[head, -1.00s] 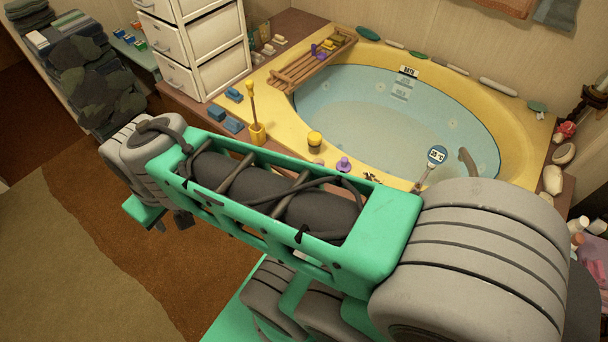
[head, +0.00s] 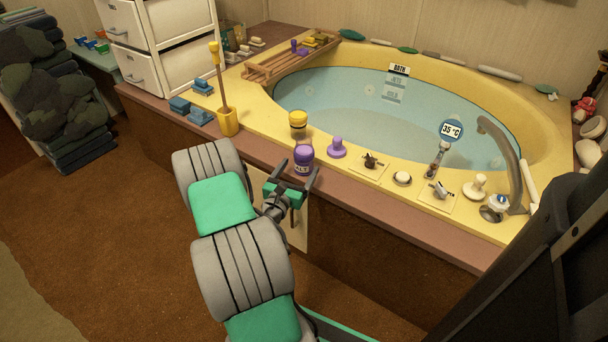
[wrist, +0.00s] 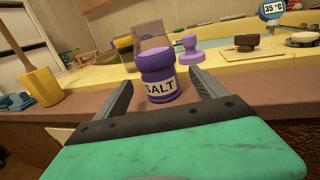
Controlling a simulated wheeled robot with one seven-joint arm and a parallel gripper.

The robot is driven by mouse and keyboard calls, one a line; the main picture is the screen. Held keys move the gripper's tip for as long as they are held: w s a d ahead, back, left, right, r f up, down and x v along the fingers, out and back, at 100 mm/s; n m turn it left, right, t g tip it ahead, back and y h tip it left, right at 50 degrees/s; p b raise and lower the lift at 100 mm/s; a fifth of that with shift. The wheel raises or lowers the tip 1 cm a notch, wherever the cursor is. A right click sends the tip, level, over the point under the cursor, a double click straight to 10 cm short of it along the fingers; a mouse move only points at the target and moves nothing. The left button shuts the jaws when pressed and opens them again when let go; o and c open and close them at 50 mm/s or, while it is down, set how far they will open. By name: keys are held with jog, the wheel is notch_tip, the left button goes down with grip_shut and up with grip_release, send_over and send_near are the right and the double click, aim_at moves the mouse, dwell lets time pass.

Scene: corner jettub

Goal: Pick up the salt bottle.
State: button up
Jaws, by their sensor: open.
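The salt bottle (head: 303,161) is a small purple jar with a purple lid and a white label. It stands upright on the brown ledge at the front of the tub. In the wrist view the salt bottle (wrist: 158,78) shows its "SALT" label and sits ahead of and between the finger tips. My gripper (head: 292,178) is open and empty, at the ledge's front edge, with one finger on each side of the bottle's near side. The fingers (wrist: 160,92) do not visibly touch it. A clear, brownish glass-like shape shows just behind the bottle.
A yellow-lidded jar (head: 298,120) and a purple knob-shaped thing (head: 337,148) stand close behind the bottle. A yellow cup with a brush (head: 227,120) is to the left. Taps (head: 437,190) and a tub of water (head: 390,115) lie to the right and behind.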

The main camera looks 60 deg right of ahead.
jog(key=shift+d+r+p, duration=0.2)
jog(key=shift+d+p, duration=0.1)
jog(key=shift+p, duration=0.1)
jog(key=shift+d+p, duration=0.7)
jog(key=shift+w+d+f, duration=0.1)
jog(key=shift+d, duration=0.35)
jog(key=d, duration=0.1)
jog(key=d+b, duration=0.1)
jog(key=d, duration=0.3)
jog(key=shift+w, duration=0.25)
jog(key=shift+a, duration=0.1)
grip_shut()
